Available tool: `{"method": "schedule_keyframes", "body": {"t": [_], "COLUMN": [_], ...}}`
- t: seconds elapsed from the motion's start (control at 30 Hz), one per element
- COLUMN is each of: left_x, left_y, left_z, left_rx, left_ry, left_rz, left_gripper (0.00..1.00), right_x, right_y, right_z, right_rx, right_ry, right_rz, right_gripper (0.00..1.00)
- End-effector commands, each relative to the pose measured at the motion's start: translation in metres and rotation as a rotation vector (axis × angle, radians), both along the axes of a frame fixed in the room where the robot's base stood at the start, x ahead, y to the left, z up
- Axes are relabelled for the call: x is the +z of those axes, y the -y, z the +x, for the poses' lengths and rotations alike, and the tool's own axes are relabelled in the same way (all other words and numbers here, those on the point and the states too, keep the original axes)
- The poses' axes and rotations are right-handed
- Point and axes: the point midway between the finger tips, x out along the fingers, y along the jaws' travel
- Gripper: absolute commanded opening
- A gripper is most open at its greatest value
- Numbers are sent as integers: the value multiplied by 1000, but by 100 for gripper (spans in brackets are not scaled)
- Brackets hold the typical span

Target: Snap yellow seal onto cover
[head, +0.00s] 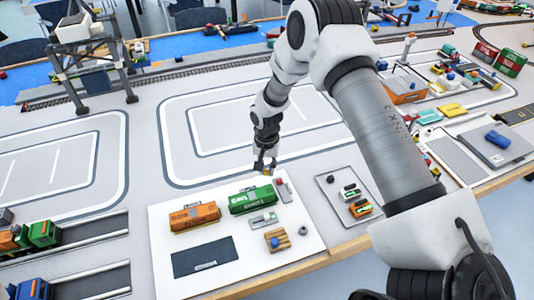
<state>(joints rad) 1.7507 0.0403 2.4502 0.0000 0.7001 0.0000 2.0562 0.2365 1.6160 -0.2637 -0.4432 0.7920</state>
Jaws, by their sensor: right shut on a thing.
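My right gripper (265,162) reaches down over the back edge of the white board, just behind the green container. It is shut on a small yellow piece, which looks like the yellow seal (269,173); the fingers hide most of it. The green container (252,200) stands on the board next to an orange container (195,217). I cannot tell for sure which part is the cover; a small grey piece (263,220) lies in front of the green container. My left gripper is not in view.
The white board (165,245) also holds a dark panel (205,258), a wooden pallet (278,240) and a small red-and-grey piece (281,186). A grey tray (330,190) with small vehicles lies to the right. A gantry crane (90,55) stands at the back left.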

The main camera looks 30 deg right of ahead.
Motion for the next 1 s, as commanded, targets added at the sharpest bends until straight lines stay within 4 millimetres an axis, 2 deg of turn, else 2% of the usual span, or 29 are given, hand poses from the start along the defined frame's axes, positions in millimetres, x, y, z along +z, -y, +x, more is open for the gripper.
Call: {"method": "schedule_keyframes", "body": {"t": [0.03,0.13,0.57,0.77,1.0], "left_x": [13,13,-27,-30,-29], "left_y": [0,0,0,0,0], "left_z": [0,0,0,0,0], "left_rx": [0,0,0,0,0], "left_ry": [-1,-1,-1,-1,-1], "left_rz": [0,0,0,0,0], "left_gripper": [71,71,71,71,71], "right_x": [3,-6,-48,-58,-59], "right_y": [-1,-1,-1,-1,-1], "right_z": [-8,-14,-14,-14,-14], "right_rx": [1,2,4,5,5], "right_ry": [-5,-3,0,1,1], "right_rz": [1,0,0,-1,-1], "right_gripper": [6,6,6,6,6]}}
